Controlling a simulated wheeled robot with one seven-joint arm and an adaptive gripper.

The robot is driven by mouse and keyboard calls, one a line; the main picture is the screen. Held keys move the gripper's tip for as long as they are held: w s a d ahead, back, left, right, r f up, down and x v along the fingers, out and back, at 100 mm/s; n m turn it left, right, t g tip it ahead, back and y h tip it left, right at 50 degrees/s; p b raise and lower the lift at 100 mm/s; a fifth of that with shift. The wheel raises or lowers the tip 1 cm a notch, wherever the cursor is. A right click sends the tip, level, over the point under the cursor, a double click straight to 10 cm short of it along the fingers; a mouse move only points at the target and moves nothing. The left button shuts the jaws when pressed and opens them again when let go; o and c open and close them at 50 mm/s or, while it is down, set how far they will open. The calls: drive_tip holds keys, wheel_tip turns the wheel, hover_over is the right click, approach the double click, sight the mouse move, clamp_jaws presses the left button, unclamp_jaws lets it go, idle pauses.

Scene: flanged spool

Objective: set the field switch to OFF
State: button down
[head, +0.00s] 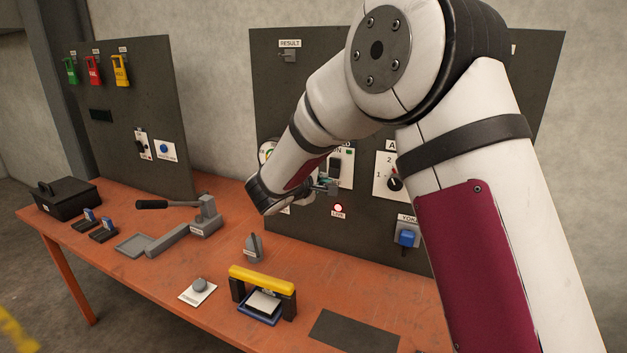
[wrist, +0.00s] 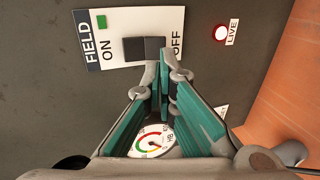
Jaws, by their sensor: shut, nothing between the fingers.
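The field switch (wrist: 144,49) is a black rocker on a white plate marked FIELD, with ON at one end and OFF at the other. A green mark (wrist: 102,21) shows by ON. In the head view the plate (head: 348,168) is partly behind my arm. My gripper (wrist: 163,68) is shut and empty, its tips at the OFF-side end of the rocker; I cannot tell whether they touch it. In the head view my gripper (head: 329,187) is at the lower part of the plate. Which way the rocker is tipped is unclear.
A LIVE lamp (wrist: 221,33) with a red ring is beside the plate. A dial gauge (wrist: 153,140) shows between my fingers. A rotary selector (head: 394,183) is to the right on the panel (head: 290,75). The orange bench (head: 200,322) below holds a yellow-handled device (head: 262,280).

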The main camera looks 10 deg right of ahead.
sight(333, 176)
drive_tip(key=x, duration=0.5)
drive_tip(key=shift+w+d, duration=0.2)
drive_tip(key=shift+w, duration=0.1)
drive_tip(key=shift+f, duration=0.1)
drive_tip(key=b, duration=0.2)
drive_tip(key=t+b, duration=0.1)
drive_tip(key=b, duration=0.1)
drive_tip(key=shift+w+d+f+h, duration=0.2)
drive_tip(key=shift+w+f+h, duration=0.2)
drive_tip(key=shift+s+r, duration=0.1)
drive_tip(key=shift+r, duration=0.1)
drive_tip(key=shift+a, duration=0.1)
